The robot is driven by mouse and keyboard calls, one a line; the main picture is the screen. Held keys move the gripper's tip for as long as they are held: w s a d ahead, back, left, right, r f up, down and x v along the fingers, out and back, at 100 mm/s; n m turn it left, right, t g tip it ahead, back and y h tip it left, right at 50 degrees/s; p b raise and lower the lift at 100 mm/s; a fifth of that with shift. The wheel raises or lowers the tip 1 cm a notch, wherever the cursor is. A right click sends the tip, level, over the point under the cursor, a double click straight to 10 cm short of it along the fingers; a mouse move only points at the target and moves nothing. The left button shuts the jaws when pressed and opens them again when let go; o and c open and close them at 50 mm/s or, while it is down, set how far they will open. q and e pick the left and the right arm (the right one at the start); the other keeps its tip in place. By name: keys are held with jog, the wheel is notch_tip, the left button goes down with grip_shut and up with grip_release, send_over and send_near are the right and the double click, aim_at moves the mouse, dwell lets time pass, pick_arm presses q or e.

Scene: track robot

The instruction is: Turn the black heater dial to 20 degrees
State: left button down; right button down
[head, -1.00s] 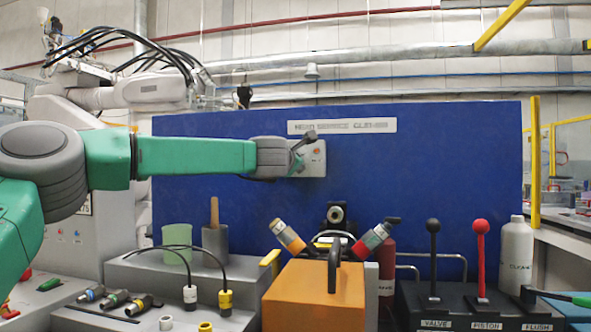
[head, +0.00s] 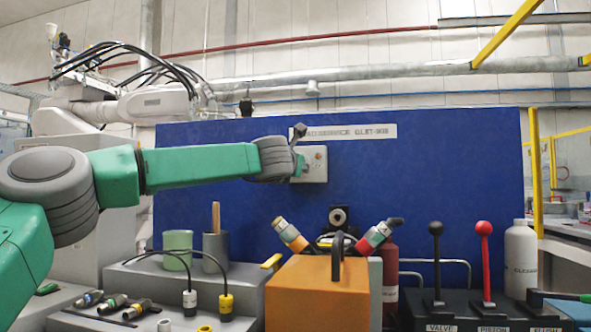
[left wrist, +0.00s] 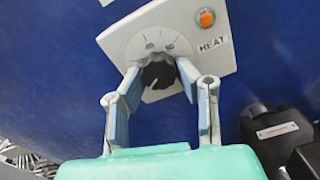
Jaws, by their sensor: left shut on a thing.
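The black heater dial (left wrist: 158,75) sits on a light grey panel (left wrist: 215,65) with a printed scale, an orange lamp (left wrist: 206,18) and a "HEAT" label. My left gripper (left wrist: 158,73) is shut on the dial, one finger on each side. The dial's pointer seems to aim down in the left wrist view, but its exact setting cannot be read. In the head view the panel (head: 318,167) is on the blue board, and my left gripper (head: 299,166) hides the dial.
Below my left arm are a green cup (head: 177,250), a grey cup (head: 215,252) and cabled connectors. An orange box (head: 310,295), black and red levers (head: 485,260) and a white bottle (head: 520,260) stand to the right.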

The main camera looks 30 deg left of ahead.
pick_arm(q)
jog(key=shift+w+f, duration=0.1)
jog(key=shift+f, duration=0.1)
jog(key=c, duration=1.3)
grip_release()
jog(key=shift+c, duration=0.2)
jog(key=shift+o, duration=0.7)
jog(key=shift+w, duration=0.15)
jog(key=v, duration=1.2)
jog(key=shift+a, duration=0.2)
jog(key=shift+f, duration=0.1)
